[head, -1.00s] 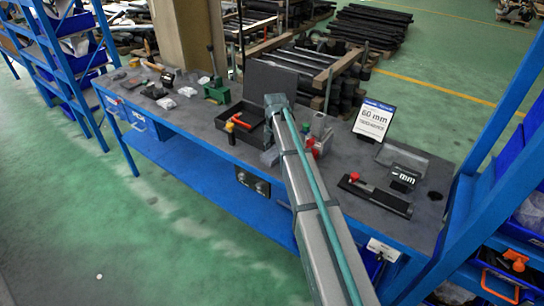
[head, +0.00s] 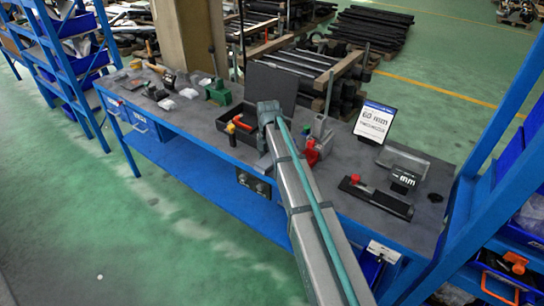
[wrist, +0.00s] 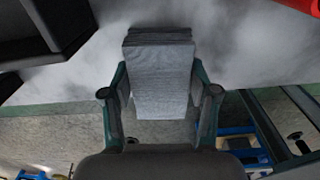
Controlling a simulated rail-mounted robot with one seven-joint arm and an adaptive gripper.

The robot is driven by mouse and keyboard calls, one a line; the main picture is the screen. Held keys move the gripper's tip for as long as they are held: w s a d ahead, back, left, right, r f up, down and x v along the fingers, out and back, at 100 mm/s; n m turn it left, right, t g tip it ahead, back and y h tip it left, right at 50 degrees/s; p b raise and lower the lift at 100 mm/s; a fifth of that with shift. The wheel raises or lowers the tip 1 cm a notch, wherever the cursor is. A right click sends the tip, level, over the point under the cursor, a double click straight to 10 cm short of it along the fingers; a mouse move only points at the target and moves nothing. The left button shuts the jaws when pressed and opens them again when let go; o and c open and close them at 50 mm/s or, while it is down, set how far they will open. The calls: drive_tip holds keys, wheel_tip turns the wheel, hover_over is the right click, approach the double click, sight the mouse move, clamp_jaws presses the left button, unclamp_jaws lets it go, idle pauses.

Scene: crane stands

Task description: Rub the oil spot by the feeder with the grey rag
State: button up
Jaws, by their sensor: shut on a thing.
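My gripper (wrist: 160,94) is shut on the grey rag (wrist: 160,75), which looks like a thick folded pad between its fingers in the wrist view. Rag and gripper are over the front part of the grey workbench (head: 340,168), between a black tray and a red part. Whether the rag touches the bench is unclear. In the head view my arm hides most of the gripper. A small dark round spot (head: 436,197) lies at the bench's right end, near a black rail device with a red knob (head: 376,198). I cannot tell which thing is the feeder or confirm the spot is oil.
The black tray (head: 232,131) holds an orange-handled tool. The red part (head: 313,155) stands right of my arm. A "60 mm" sign (head: 374,121) and a smaller mm block (head: 404,179) stand further right. A blue rack post (head: 488,150) rises beyond the bench's right end.

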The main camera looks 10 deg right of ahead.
drive_tip(key=shift+s+a+r+p, duration=0.15)
drive_tip(key=shift+r+p, duration=0.4)
drive_tip(key=shift+r, duration=0.6)
drive_tip(key=shift+r+p, duration=1.65)
drive_tip(key=shift+r, duration=1.25)
